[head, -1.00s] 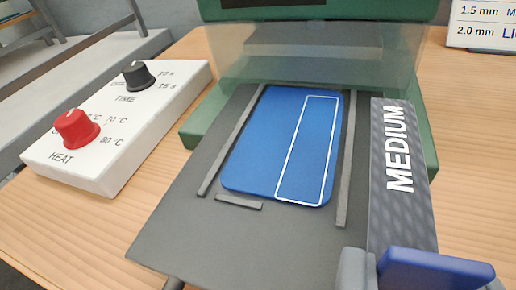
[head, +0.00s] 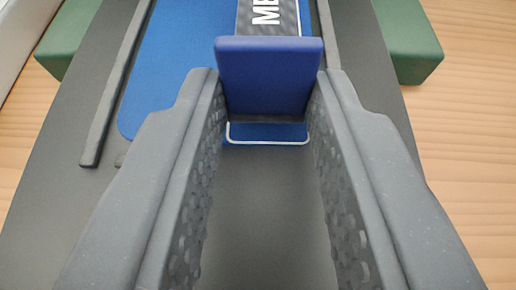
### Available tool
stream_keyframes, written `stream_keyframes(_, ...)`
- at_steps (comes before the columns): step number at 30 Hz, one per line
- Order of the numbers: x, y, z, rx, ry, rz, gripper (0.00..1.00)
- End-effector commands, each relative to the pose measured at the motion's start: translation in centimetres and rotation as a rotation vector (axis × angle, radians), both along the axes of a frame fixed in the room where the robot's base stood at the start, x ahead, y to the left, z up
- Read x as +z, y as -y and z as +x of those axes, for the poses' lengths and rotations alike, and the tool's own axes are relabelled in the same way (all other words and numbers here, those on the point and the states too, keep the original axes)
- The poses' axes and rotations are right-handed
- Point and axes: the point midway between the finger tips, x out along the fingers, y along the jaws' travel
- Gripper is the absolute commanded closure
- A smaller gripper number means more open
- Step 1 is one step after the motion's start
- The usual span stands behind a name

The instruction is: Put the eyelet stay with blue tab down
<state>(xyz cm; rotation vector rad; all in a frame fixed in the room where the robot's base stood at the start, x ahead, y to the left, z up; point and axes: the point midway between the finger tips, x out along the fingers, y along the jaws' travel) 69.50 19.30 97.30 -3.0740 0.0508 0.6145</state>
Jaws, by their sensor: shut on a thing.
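The eyelet stay (head: 274,17) is a dark patterned strip with white lettering, of which "ME" shows, and an upright blue tab (head: 268,75) at its near end. My gripper (head: 270,82) is shut on the blue tab, one finger on each side. The strip extends away from me over the white outline on the blue pad (head: 170,60). The outline's near end shows just below the tab. I cannot tell whether the stay touches the pad. The strip's far end is out of view.
The pad lies on a dark plate (head: 265,215) with raised grey rails, one at the left (head: 112,80) and one at the right (head: 327,35). Green parts of the press (head: 410,45) show on both sides. Bare wooden table (head: 470,140) lies to the right.

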Motion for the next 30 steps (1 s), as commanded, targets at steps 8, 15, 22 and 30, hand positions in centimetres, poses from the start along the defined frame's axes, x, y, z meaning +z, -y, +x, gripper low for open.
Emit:
stream_keyframes(8,-0.6,0.0,0.0,-0.001,-0.001,0.000,0.97)
stream_keyframes(15,-1.3,0.1,0.0,-0.001,-0.001,-0.001,0.97)
stream_keyframes(22,-2.1,0.1,-0.1,-0.001,-0.006,-0.002,0.97)
stream_keyframes(30,-2.6,0.2,-0.2,-0.004,-0.016,-0.006,0.54)
